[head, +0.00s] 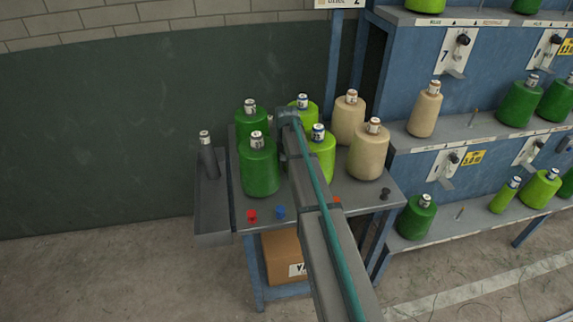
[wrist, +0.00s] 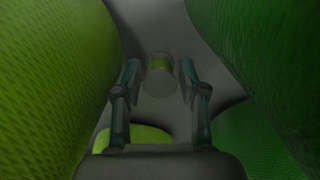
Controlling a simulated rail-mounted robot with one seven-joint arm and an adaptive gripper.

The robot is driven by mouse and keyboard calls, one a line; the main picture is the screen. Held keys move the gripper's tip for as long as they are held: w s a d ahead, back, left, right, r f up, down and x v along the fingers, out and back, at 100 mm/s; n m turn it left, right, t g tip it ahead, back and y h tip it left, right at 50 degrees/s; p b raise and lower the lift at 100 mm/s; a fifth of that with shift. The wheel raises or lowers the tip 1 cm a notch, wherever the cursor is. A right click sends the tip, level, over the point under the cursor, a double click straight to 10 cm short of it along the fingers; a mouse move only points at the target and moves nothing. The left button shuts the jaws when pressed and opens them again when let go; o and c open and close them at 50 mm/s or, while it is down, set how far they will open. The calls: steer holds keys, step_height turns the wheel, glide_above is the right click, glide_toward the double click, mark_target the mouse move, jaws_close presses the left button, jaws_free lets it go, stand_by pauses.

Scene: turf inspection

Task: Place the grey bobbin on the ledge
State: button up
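A small cylinder with a grey round end and a yellow-green patch (wrist: 160,75) shows between the fingertips in the wrist view; it may be the grey bobbin, but I cannot be sure. My gripper (wrist: 160,68) is open, its fingers on either side with gaps. In the head view my arm reaches over the table among the yarn cones and hides the gripper's fingers. A slim dark grey bobbin-like piece with a white top (head: 209,160) stands upright on the low grey ledge (head: 212,222) at the table's left side.
Dark green (head: 259,172), lime and beige cones (head: 369,155) crowd the grey table (head: 310,200). Small red (head: 252,216), blue (head: 281,212) and dark pieces (head: 385,194) stand near its front. A blue rack (head: 405,70) with more cones is at right. The ledge's front is bare.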

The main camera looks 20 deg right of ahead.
steer(key=shift+r, duration=0.1)
step_height(320, 180, up, 11)
steer(key=b, duration=0.2)
steer(key=shift+o, duration=0.5)
steer(key=shift+r, duration=0.25)
steer(key=o, duration=0.3)
steer(key=shift+r, duration=0.3)
